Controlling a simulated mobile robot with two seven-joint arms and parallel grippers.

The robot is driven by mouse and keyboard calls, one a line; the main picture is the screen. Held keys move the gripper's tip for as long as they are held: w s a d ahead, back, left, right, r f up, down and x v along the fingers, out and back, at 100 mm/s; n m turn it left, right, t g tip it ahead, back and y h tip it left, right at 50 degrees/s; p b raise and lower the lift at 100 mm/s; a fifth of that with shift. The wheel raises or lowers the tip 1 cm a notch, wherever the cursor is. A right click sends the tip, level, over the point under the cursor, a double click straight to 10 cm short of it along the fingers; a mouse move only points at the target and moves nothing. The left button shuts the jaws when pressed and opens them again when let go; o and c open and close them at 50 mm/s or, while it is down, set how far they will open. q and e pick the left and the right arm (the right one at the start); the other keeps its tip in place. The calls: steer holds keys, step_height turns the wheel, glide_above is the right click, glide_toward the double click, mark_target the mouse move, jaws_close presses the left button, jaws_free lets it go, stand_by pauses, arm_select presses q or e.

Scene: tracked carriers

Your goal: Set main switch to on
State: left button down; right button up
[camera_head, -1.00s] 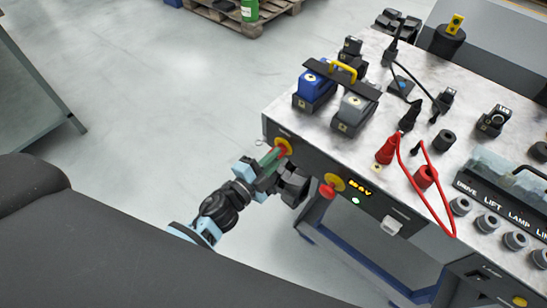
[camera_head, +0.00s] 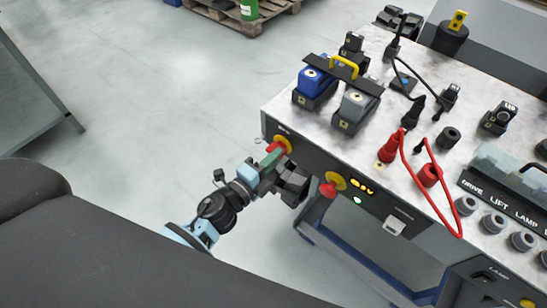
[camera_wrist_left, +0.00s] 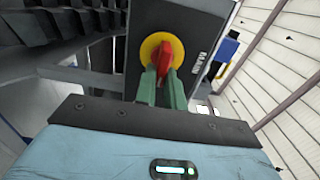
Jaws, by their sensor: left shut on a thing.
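The main switch is a red rotary handle (camera_wrist_left: 165,58) on a yellow round plate (camera_wrist_left: 152,43), with a "MAIN" label beside it in the left wrist view. In the head view its yellow and red parts (camera_head: 282,143) show at the left end of the bench's front panel. My left gripper (camera_head: 270,158) reaches it from the front. In the left wrist view its green fingers (camera_wrist_left: 162,88) are shut on the red handle, one on each side. The handle's exact setting is hard to tell. My right gripper is not in view.
A red emergency button (camera_head: 328,190) on a yellow plate sits right of the switch, close to my left wrist. A lit amber display (camera_head: 362,187) and a green lamp (camera_head: 357,201) follow. Battery packs (camera_head: 314,84) and red cables (camera_head: 405,160) are on the benchtop.

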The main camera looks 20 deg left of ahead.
arm_select(q)
steer(key=c, duration=1.5)
jaws_free()
steer(key=v, duration=0.8)
steer(key=shift+b, duration=0.35)
